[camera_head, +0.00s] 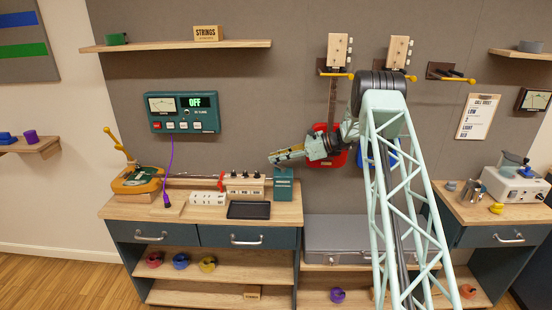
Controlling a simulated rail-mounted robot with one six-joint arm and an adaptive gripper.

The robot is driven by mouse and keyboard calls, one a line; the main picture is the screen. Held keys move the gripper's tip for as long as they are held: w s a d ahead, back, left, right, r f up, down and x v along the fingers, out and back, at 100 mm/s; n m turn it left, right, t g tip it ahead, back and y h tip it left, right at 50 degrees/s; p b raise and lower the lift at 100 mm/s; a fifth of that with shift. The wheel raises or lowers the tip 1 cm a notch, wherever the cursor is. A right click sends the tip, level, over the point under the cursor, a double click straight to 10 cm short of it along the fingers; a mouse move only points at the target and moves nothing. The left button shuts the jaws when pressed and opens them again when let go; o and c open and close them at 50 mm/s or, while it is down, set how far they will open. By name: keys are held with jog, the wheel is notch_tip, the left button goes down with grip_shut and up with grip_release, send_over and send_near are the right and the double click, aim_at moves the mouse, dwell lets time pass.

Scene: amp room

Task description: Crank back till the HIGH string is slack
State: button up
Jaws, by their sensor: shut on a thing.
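My gripper (276,158) reaches in from the right, above the right end of the left bench, pointing left. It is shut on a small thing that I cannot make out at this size. Below it stands a teal block (284,184). To the left is a pale wooden block with dark knobs on top (245,185), with a red piece at its left side. A thin rod or string runs left toward an orange and green device with a yellow crank arm (137,180). I cannot tell which string is HIGH or whether it is slack.
A teal meter panel (183,112) on the wall reads OFF in green. A white power strip (208,198) and a black tray (248,210) lie at the bench front. A grey case (345,240) sits right of the bench.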

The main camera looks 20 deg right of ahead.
jog(key=o, duration=0.9)
jog(key=shift+a, duration=0.1)
jog(key=shift+v, duration=6.05)
jog(key=shift+r, duration=0.1)
